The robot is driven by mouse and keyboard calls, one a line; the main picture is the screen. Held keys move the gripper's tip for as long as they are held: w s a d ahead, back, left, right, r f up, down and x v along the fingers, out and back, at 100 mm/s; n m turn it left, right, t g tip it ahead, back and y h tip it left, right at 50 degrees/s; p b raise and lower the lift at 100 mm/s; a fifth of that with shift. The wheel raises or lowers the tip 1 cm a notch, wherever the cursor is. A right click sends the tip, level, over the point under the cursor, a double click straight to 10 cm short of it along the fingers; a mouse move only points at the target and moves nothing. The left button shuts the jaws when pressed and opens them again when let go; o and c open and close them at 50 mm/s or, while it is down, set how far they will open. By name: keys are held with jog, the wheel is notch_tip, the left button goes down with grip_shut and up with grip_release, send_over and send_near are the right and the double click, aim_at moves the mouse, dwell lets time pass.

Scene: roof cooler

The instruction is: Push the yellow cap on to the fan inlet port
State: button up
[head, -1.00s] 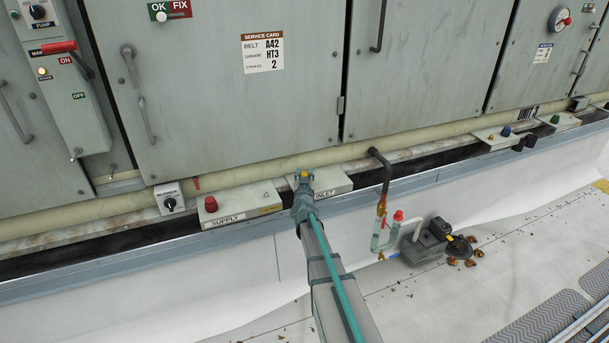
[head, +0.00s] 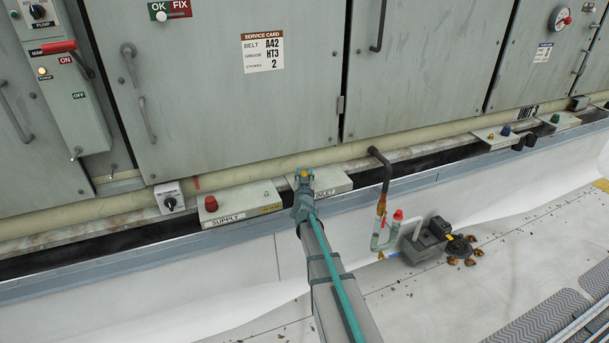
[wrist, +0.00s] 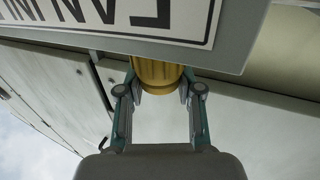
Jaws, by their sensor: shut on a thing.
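My gripper (head: 304,182) is over the left part of the light box labelled INLET (head: 332,181). It is shut on the ribbed yellow cap (wrist: 155,74), which sits between the fingertips (wrist: 160,88) in the wrist view.
The SUPPLY box (head: 238,203) with a red cap (head: 211,203) stands just left. A dark bent pipe (head: 386,178) rises close to the right, with a grey pump (head: 425,246) beyond. Grey cabinet doors (head: 230,100) stand behind. The white floor (head: 230,290) is mostly clear.

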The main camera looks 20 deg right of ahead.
jog(key=shift+f+b, duration=0.3)
jog(key=shift+f, duration=0.2)
jog(key=o, duration=0.7)
jog(key=p+v, duration=0.1)
jog(key=v, duration=1)
dwell(0.4)
jog(key=shift+r, duration=0.1)
